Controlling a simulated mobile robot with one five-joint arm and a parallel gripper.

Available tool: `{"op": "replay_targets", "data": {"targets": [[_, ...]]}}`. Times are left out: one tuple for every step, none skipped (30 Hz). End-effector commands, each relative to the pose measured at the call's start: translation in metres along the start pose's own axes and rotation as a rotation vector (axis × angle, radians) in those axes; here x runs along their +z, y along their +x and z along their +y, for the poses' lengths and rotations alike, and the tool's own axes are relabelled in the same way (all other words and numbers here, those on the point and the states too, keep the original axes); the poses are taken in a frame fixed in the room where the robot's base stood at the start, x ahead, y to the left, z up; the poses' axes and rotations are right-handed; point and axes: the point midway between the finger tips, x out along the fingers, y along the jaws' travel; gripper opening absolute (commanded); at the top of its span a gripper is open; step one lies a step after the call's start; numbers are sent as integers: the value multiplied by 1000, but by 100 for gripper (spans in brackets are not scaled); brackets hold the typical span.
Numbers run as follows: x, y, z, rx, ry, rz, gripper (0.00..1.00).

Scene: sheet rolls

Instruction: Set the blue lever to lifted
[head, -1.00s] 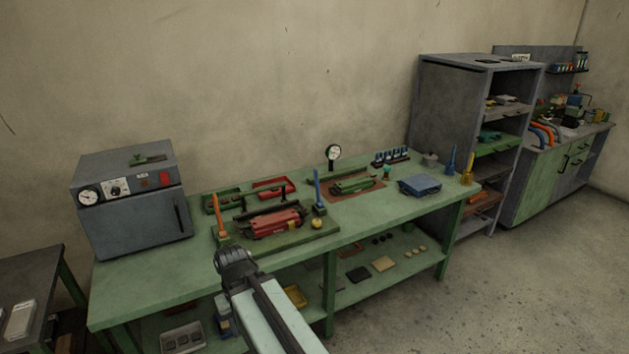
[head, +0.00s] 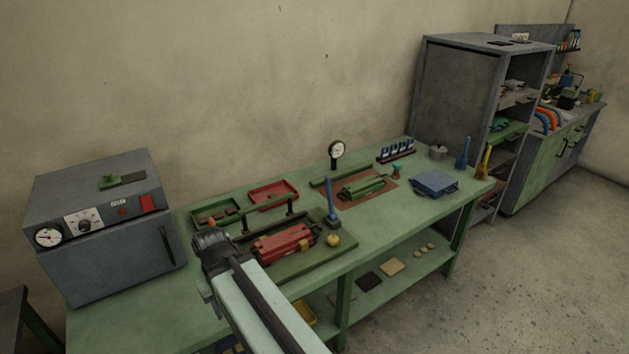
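The blue lever (head: 331,203) stands nearly upright at the right end of the red sheet-roll machine (head: 284,243), with its base on the green board (head: 345,248). A yellow knob (head: 333,240) sits just in front of it. My arm reaches up from the bottom of the head view. Its end, my gripper (head: 212,250), is at the left end of the red machine, well left of the blue lever and apart from it. The fingers cannot be made out. The orange lever at the machine's left end is mostly hidden behind my arm, with only its tip (head: 211,222) showing.
A grey oven (head: 100,235) stands on the left of the green bench (head: 375,235). A green tray (head: 216,214) and a red tray (head: 273,194) lie behind the machine. A green roller set (head: 362,189), a gauge (head: 337,150) and a blue block (head: 434,183) are to the right.

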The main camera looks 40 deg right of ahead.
Motion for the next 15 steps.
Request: {"op": "replay_targets", "data": {"targets": [[0,0,0,0,0,0,40],[0,0,0,0,0,0,40],[0,0,0,0,0,0,40],[0,0,0,0,0,0,40],[0,0,0,0,0,0,40],[0,0,0,0,0,0,40],[0,0,0,0,0,0,40],[0,0,0,0,0,0,40],[0,0,0,0,0,0,40],[0,0,0,-1,-3,0,40],[-1,0,-1,-5,-13,2,40],[-2,0,-4,-16,-39,7,40],[-4,0,-11,-29,-73,13,40],[-7,0,-17,-46,-118,22,40],[-13,0,-26,-82,-193,40,40]]}}
